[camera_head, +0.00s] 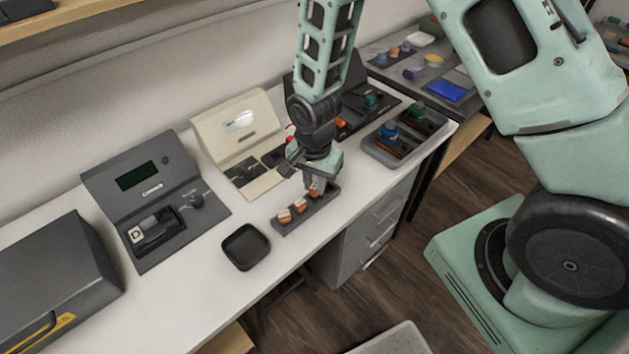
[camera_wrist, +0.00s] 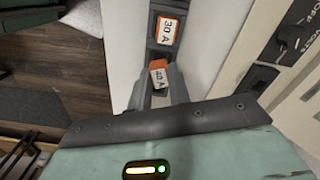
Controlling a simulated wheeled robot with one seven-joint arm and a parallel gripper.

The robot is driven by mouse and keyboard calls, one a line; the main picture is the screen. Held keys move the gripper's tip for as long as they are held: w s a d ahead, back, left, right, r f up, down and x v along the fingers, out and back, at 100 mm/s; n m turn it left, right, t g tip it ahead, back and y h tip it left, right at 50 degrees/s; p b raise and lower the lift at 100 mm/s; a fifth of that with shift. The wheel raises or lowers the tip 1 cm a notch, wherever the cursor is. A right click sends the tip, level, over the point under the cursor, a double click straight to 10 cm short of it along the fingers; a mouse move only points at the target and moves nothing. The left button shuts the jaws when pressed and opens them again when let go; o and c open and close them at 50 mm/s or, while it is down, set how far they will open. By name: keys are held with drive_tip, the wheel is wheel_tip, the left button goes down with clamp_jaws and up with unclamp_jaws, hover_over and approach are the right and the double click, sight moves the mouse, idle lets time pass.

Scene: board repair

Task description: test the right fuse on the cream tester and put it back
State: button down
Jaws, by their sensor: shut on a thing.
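A dark fuse rack (camera_head: 290,226) lies on the white bench, with orange-and-white fuses in a row. The left fuse (camera_head: 284,216) and the middle fuse (camera_head: 299,205) sit in it; the wrist view shows one marked 30 A (camera_wrist: 167,29). My gripper (camera_head: 314,186) points down at the rack's right end, shut on the right fuse (camera_head: 314,190), marked 40 A (camera_wrist: 158,74) in the wrist view. I cannot tell whether this fuse is still seated. The cream tester (camera_head: 215,132) stands behind and left of the rack; part of it shows in the wrist view (camera_wrist: 302,101).
A grey tester (camera_head: 124,185) with a dark screen stands left of the cream one. A black square dish (camera_head: 245,247) lies left of the rack, near the front edge. A tray of parts (camera_head: 377,152) lies to the right. Bare bench surrounds the dish.

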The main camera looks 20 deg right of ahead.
drive_tip(key=shift+f+b, duration=0.5)
drive_tip(key=shift+f, duration=0.5)
idle(2.1)
drive_tip(key=c, duration=0.9)
unclamp_jaws()
drive_tip(key=shift+c, duration=0.2)
drive_tip(key=shift+r, duration=0.25)
drive_tip(key=shift+r+p, duration=1.2)
drive_tip(key=shift+p, duration=0.05)
drive_tip(key=shift+r, duration=0.15)
drive_tip(key=shift+r+p, duration=2.6)
drive_tip(key=shift+r, duration=0.35)
